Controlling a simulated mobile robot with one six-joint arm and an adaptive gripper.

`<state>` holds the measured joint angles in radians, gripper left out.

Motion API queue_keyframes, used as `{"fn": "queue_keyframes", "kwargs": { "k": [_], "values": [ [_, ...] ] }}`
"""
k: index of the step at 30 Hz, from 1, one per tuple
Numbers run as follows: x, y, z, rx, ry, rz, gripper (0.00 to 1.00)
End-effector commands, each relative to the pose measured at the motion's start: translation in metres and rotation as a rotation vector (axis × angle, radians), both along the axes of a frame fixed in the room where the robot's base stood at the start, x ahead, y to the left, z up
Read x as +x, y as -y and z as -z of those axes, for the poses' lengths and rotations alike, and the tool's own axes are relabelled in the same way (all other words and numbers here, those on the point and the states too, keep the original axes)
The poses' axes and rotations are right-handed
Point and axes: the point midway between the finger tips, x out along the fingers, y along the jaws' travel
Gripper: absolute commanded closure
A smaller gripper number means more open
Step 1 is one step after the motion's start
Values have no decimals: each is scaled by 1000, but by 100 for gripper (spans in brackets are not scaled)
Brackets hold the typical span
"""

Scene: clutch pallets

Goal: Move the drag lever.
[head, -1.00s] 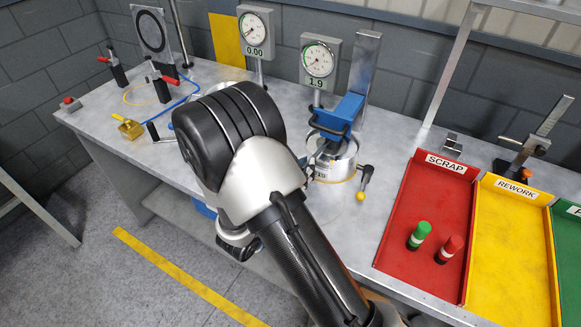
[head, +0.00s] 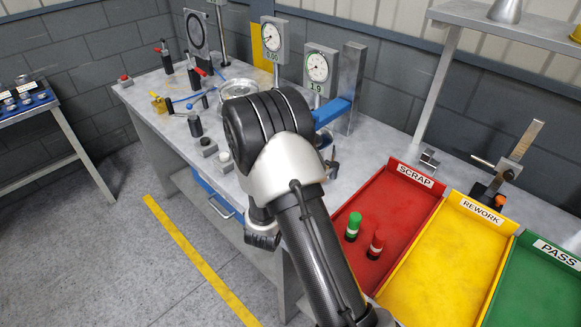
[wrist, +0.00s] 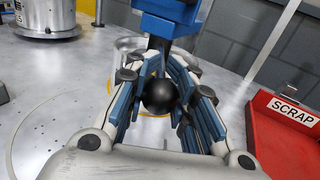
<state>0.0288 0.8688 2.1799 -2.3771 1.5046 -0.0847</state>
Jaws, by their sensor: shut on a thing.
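In the wrist view my gripper (wrist: 158,76) has its fingers closed around a black ball knob (wrist: 160,96). The knob sits in front of and below a blue arm (wrist: 165,24); I cannot tell how it joins the fixture. I take it to be the drag lever's knob, though no label shows. In the head view my arm hides the gripper, the knob and most of the fixture. The fixture's blue arm (head: 332,112) shows beside a grey post (head: 353,88). The dial gauge (head: 317,70) beside it reads 1.9.
A second gauge (head: 274,40) reads 0.00. The red SCRAP tray (head: 395,205) holds a green and a red cylinder. Yellow REWORK (head: 440,245) and green PASS (head: 535,290) trays lie to its right. Small fixtures crowd the bench's left; a metal cylinder (wrist: 45,18) stands left in the wrist view.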

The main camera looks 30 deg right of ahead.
Motion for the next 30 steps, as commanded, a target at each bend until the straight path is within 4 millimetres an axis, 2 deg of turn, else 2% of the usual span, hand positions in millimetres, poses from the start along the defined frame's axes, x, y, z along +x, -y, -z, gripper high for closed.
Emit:
{"fn": "queue_keyframes", "kwargs": {
  "k": [1, 13, 14, 18, 30],
  "values": [
    [-4, 5, 6, 5, -15, 11, 100],
    [-3, 5, 6, 5, -15, 7, 100],
    [-3, 5, 6, 5, -15, 6, 79],
    [-2, 4, 6, 4, -14, 4, 70],
    [-6, -4, 5, 4, -14, -3, 70]
  ]
}}
